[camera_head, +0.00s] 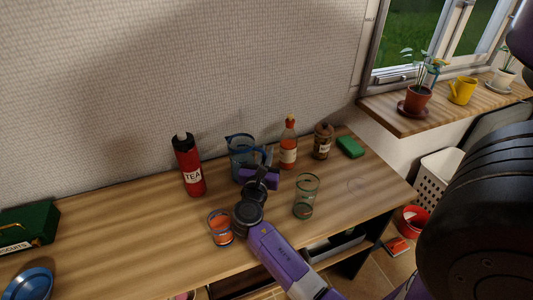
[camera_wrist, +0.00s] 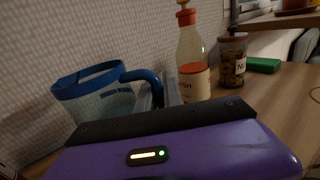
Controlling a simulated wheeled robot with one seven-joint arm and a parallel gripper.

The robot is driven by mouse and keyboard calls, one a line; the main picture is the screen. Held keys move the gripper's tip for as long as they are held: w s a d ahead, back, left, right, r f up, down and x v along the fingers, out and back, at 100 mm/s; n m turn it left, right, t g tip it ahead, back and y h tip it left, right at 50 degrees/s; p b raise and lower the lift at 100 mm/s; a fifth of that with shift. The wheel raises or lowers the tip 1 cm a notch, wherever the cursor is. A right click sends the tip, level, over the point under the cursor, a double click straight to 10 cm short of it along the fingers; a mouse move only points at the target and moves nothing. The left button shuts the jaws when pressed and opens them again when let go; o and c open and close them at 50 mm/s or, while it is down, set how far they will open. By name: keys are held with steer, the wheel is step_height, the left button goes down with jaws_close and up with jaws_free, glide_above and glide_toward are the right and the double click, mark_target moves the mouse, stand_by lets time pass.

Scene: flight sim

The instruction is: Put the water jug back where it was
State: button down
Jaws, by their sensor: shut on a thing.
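The water jug (camera_head: 241,146) is clear with a blue rim and blue handle. It is upright at the back of the wooden counter, close to the wall, between the red tea flask and the sauce bottle. It also shows at the left in the wrist view (camera_wrist: 97,95), with its handle reaching right to the gripper fingers. My gripper (camera_head: 262,160) is shut on the jug's handle. My purple gripper body hides the jug's lower part, so I cannot tell whether its base touches the counter.
A red tea flask (camera_head: 189,167) stands left of the jug. A sauce bottle (camera_head: 288,147) and a nut jar (camera_head: 323,142) stand right, with a green block (camera_head: 350,147) beyond. The counter's left middle is clear.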

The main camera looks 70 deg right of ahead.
steer(key=c, duration=1.5)
jaws_free()
steer(key=a, duration=0.5)
steer(key=s+a, duration=0.1)
steer(key=a, duration=0.1)
steer(key=shift+a, duration=0.2)
steer(key=shift+r, duration=0.15)
